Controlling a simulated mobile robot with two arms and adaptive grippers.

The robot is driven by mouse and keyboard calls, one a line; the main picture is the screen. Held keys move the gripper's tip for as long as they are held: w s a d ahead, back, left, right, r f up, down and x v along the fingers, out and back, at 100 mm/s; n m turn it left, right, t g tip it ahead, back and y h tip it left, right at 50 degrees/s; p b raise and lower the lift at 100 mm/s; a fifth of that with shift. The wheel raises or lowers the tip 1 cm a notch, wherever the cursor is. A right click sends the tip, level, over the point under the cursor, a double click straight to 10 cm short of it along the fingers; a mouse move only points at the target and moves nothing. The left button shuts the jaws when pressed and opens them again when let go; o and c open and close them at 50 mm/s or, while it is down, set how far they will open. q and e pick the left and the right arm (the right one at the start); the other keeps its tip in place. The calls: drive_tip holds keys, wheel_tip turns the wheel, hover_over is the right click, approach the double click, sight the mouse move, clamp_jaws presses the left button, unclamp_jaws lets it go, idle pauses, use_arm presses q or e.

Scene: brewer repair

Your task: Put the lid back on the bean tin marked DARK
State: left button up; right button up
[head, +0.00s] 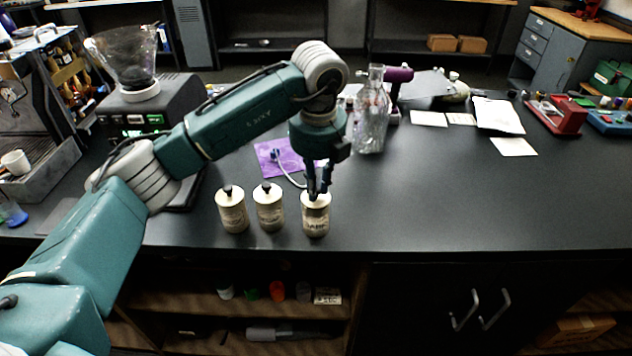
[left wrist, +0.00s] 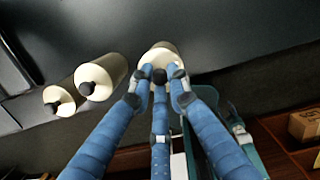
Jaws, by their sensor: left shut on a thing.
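Three cream tins stand in a row near the counter's front edge. The right one, the DARK tin (head: 315,220), has a label that seems to read DARK. My left gripper (head: 318,194) points down at its top. In the left wrist view, the fingers (left wrist: 167,78) close around the dark knob of a pale lid (left wrist: 158,54). The lid looks level on the tin's mouth, but the fingers hide part of the rim, so I cannot tell whether it is fully seated. My right gripper is not in view.
The left tin (head: 231,212) and middle tin (head: 268,209) wear lids with dark knobs, close to the left. A coffee grinder (head: 140,105) stands at left.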

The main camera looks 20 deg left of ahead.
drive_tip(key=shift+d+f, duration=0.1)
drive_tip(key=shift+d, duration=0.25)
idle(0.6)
use_arm(q)
drive_tip(key=shift+f, duration=0.1)
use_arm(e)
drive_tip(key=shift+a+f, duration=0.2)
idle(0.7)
use_arm(q)
drive_tip(key=shift+f+b, duration=0.15)
drive_tip(key=shift+b, duration=0.4)
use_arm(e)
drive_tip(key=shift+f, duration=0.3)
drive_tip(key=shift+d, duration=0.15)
use_arm(q)
drive_tip(key=o, duration=1.4)
drive_tip(key=shift+o, duration=0.2)
drive_tip(key=shift+r+p, duration=1.95)
drive_tip(key=shift+r, duration=1.6)
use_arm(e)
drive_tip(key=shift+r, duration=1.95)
use_arm(q)
drive_tip(key=shift+c, duration=0.3)
